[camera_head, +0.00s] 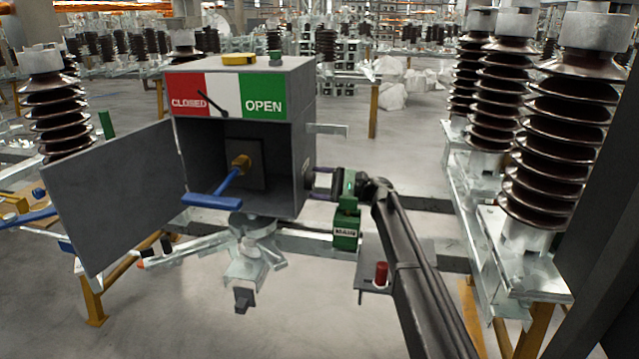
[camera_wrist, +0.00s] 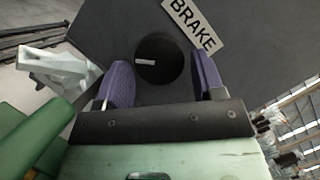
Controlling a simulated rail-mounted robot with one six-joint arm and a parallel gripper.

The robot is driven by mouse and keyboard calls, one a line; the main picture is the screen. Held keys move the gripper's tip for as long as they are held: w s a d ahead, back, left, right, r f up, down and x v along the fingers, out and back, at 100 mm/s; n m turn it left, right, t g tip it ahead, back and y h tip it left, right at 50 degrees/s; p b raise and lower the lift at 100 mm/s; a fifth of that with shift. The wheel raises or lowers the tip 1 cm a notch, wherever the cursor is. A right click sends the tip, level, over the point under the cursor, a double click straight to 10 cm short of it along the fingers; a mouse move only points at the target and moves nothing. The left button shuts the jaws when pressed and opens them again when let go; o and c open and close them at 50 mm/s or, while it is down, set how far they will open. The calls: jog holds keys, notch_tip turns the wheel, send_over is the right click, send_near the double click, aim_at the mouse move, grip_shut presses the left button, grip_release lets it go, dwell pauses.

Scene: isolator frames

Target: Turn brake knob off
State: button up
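The brake knob (camera_wrist: 161,60) is round and black with a short white mark pointing left in the wrist view. It is on a dark grey panel beside a white BRAKE label (camera_wrist: 193,24). My gripper (camera_wrist: 160,75) has its two purple fingers apart, one on each side of the knob, with a small gap showing on each side. In the head view, my gripper (camera_head: 316,184) is at the right side wall of the grey box (camera_head: 300,140). The knob is hidden in the head view.
The box has a red CLOSED and green OPEN sign (camera_head: 228,95), an open door (camera_head: 115,185) at left and a blue-handled lever (camera_head: 215,192) inside. A green MAIN block (camera_head: 346,228) and a red-topped button (camera_head: 381,272) are near my arm. Brown insulators (camera_head: 555,130) stand at right.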

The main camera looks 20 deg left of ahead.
jog(key=c, duration=0.6)
jog(key=shift+c, duration=0.2)
jog(key=shift+r+n, duration=0.1)
jog(key=shift+n, duration=0.2)
jog(key=n+h+p, duration=0.1)
jog(key=n, duration=0.1)
jog(key=n+h+p, duration=0.1)
jog(key=n+p, duration=0.1)
jog(key=shift+w+r, duration=0.1)
jog(key=shift+r, duration=0.25)
jog(key=n+h+p, duration=0.1)
jog(key=n+p, duration=0.2)
jog(key=n, duration=0.1)
jog(key=shift+t, duration=0.3)
jog(key=shift+n+h, duration=0.3)
jog(key=shift+n, duration=0.1)
jog(key=o, duration=0.9)
